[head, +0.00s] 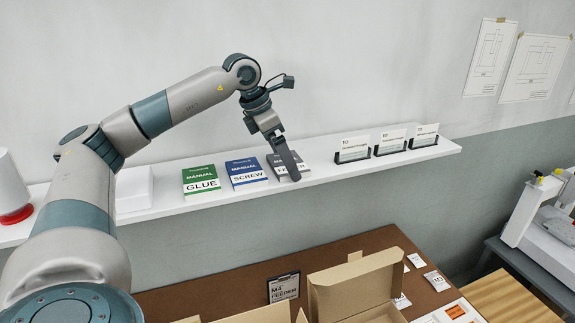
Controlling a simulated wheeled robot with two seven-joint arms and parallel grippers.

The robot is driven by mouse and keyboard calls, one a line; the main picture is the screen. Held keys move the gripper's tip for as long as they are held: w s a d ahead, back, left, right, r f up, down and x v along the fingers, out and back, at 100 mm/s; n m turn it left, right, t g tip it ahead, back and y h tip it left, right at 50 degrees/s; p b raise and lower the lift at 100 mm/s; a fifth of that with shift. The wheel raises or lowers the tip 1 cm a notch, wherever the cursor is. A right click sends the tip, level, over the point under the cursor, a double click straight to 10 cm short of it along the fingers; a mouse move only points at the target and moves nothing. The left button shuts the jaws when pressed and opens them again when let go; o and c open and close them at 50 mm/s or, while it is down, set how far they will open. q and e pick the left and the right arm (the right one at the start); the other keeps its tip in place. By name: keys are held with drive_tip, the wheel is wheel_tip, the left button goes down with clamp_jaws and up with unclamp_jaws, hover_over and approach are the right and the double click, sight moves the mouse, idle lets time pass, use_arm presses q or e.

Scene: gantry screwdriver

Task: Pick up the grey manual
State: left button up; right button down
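The grey manual (303,170) lies on the white wall shelf, to the right of the blue SCREW manual (246,171) and the green GLUE manual (201,178). My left gripper (292,175) points down over the grey manual and hides the middle of its cover. The fingers line up in this view, so I cannot tell their opening or whether they touch the manual. My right gripper is not in view.
Several cards in black holders (352,150) stand further right on the shelf (325,172). A white box (134,190) sits at its left. Below, a brown table (205,290) holds an open cardboard box (357,285) and a feeder sign (284,288).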

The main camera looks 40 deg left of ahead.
use_arm(q)
drive_tip(key=shift+c, duration=0.3)
drive_tip(key=c, duration=0.8)
drive_tip(key=shift+o, duration=0.2)
drive_tip(key=shift+r, duration=0.1)
drive_tip(key=shift+r+b, duration=0.7)
drive_tip(key=shift+r, duration=0.15)
drive_tip(key=shift+w+d+r+b, duration=0.15)
drive_tip(key=shift+r+b, duration=0.15)
drive_tip(key=shift+r, duration=0.3)
drive_tip(key=shift+w+d+r+b, duration=0.15)
drive_tip(key=shift+r+b, duration=0.1)
drive_tip(key=shift+r, duration=0.3)
drive_tip(key=w+d+r+b, duration=0.3)
drive_tip(key=w+d+r, duration=0.2)
drive_tip(key=w+r, duration=0.2)
drive_tip(key=w, duration=0.2)
drive_tip(key=shift+w, duration=0.3)
drive_tip(key=shift+d, duration=0.1)
